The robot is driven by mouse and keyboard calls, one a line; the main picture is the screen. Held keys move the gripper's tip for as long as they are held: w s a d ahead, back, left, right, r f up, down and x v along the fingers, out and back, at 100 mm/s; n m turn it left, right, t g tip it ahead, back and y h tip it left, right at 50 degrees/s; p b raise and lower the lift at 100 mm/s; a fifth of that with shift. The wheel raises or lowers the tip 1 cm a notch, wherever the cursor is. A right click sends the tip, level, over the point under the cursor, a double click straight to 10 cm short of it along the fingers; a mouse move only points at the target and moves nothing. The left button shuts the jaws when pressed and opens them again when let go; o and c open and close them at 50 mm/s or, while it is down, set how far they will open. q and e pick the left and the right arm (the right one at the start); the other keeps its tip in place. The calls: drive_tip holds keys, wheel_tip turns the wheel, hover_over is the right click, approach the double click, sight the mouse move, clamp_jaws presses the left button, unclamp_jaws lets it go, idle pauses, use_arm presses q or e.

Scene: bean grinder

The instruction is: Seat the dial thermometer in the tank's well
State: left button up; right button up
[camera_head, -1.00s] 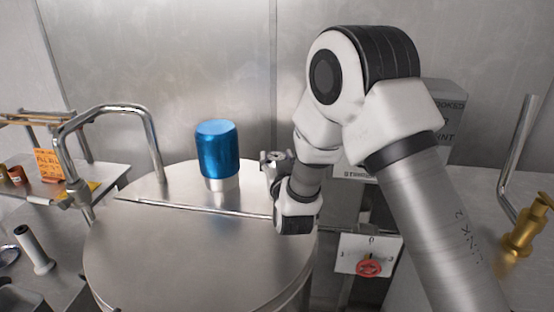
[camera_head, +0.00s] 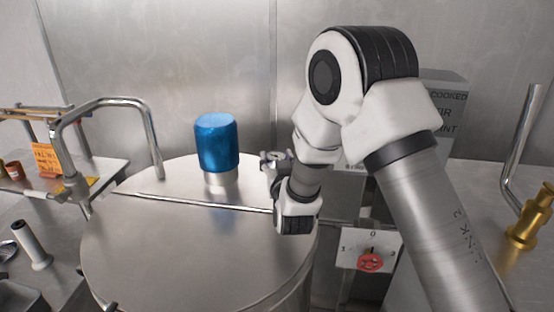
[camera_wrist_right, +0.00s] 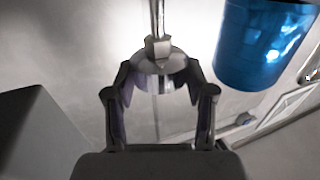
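The tank (camera_head: 190,250) stands in the middle of the head view, with a flat round metal lid. My right gripper (camera_head: 272,160) is at the tank's right rear edge, small and partly hidden by my wrist. In the right wrist view my right gripper (camera_wrist_right: 158,82) has its fingers on both sides of the dial thermometer's round metal head (camera_wrist_right: 158,84) and appears shut on it. The thermometer's hex nut and thin stem (camera_wrist_right: 157,18) point away from the gripper. I cannot make out the well clearly. My left gripper is not in view.
A blue cylinder (camera_head: 217,143) stands on the lid, left of my right gripper. A bent metal pipe (camera_head: 110,102) rises at left. A panel with a red knob (camera_head: 370,262) is right of the tank. A brass fitting (camera_head: 530,225) stands far right.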

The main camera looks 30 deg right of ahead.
drive_tip(key=o, duration=0.5)
drive_tip(key=v, duration=1.2)
